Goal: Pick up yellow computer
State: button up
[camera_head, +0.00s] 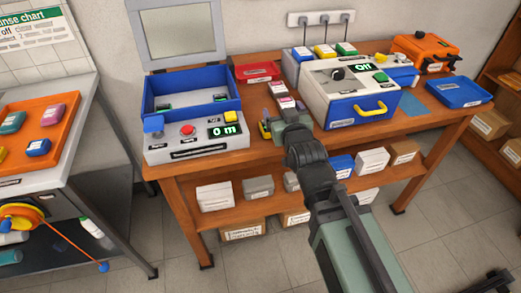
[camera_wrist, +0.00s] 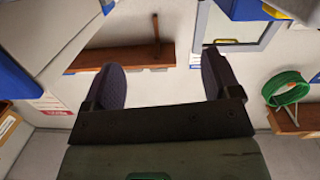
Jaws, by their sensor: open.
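A small yellow block (camera_head: 324,51), which looks like the yellow computer, sits upright between a blue block (camera_head: 302,53) and a green block (camera_head: 346,49) in a row at the back of the bench. My gripper (camera_wrist: 161,62) is open and empty in the wrist view, with a pale wall and a brown wooden ledge seen beyond its dark fingers. In the head view my arm reaches over the bench's front middle, apart from the yellow block. I cannot make out the yellow block surely in the wrist view.
The white-and-blue machine (camera_head: 350,93) with a yellow handle stands right of my arm, in front of the row. An open blue case (camera_head: 190,118) stands left. A red tray (camera_head: 257,73) and orange case (camera_head: 425,50) are on the bench. An orange tray (camera_head: 62,112) holds several small blocks.

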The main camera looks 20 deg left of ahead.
jog(key=shift+m+g, duration=0.4)
jog(key=shift+g, duration=0.1)
jog(key=f+b, duration=0.1)
jog(key=f, duration=0.1)
jog(key=s+a+f+b, duration=0.1)
jog(key=f, duration=0.1)
jog(key=s+f+b, duration=0.1)
jog(key=f, duration=0.2)
jog(key=shift+a, duration=0.3)
jog(key=shift+w+r, duration=0.1)
jog(key=x, duration=0.5)
jog(key=c, duration=1.1)
jog(key=shift+r, duration=0.2)
notch_tip(320, 180, up, 21)
jog(key=p, duration=2)
jog(key=shift+f, duration=0.2)
